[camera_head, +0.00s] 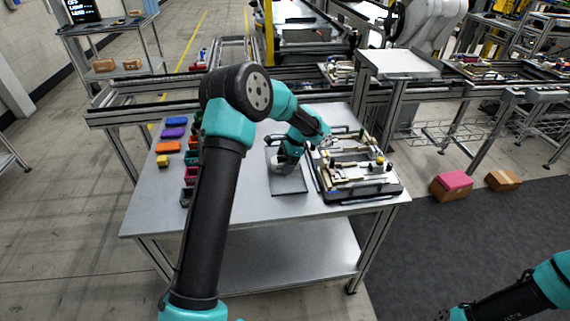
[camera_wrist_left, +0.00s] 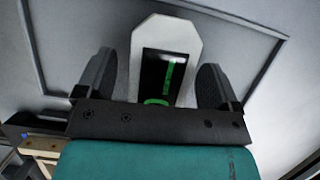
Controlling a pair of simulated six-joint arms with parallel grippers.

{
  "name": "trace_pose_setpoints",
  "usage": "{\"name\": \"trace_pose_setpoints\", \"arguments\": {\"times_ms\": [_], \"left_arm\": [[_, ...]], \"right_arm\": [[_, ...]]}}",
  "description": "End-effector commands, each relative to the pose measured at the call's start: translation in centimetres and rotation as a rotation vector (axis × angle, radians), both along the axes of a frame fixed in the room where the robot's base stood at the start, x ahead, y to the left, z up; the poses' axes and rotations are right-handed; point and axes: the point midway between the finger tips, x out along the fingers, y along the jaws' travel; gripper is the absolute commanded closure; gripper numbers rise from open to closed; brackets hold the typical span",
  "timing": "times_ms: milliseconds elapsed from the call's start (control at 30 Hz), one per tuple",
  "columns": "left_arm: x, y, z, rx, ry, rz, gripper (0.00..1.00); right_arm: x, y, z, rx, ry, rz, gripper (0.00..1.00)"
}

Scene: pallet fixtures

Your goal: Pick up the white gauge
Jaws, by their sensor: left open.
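The white gauge (camera_wrist_left: 166,72) has a white body with cut corners and a dark display with green marks. In the left wrist view it lies between the two dark fingers of my left gripper (camera_wrist_left: 158,75), with a gap on each side. The fingers are open. In the head view my left gripper (camera_head: 281,162) points down over a grey mat (camera_head: 290,187) on the table, and a small white part of the gauge (camera_head: 277,160) shows beside it; the arm hides most of it. My right arm reaches in at the lower right; its gripper (camera_head: 443,314) is small and cut by the edge.
A pallet fixture (camera_head: 345,196) with several parts stands right of the mat. Coloured bins (camera_head: 190,173) and several coloured blocks (camera_head: 175,133) are on the table's left. The table's front left (camera_head: 155,215) is clear. A conveyor frame runs behind.

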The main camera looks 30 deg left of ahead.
Motion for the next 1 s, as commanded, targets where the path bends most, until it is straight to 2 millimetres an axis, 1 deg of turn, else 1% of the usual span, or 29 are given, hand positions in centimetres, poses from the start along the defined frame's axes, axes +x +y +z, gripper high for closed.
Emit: {"name": "trace_pose_setpoints", "arguments": {"times_ms": [167,767,800,1000], "left_arm": [[0.01,0.00,0.02,0.000,0.000,0.000,0.13],[0.02,0.00,0.03,0.000,0.000,0.000,0.70],[0.02,0.01,0.05,0.000,0.000,0.000,0.71],[0.02,0.01,0.07,0.001,-0.001,0.000,0.71]], "right_arm": [[0.00,0.00,0.00,0.000,0.000,0.000,0.57],[0.00,0.00,0.00,0.000,0.000,0.000,0.57],[0.00,0.00,0.00,0.000,0.000,0.000,0.57],[0.00,0.00,0.00,0.000,0.000,0.000,0.57]]}}
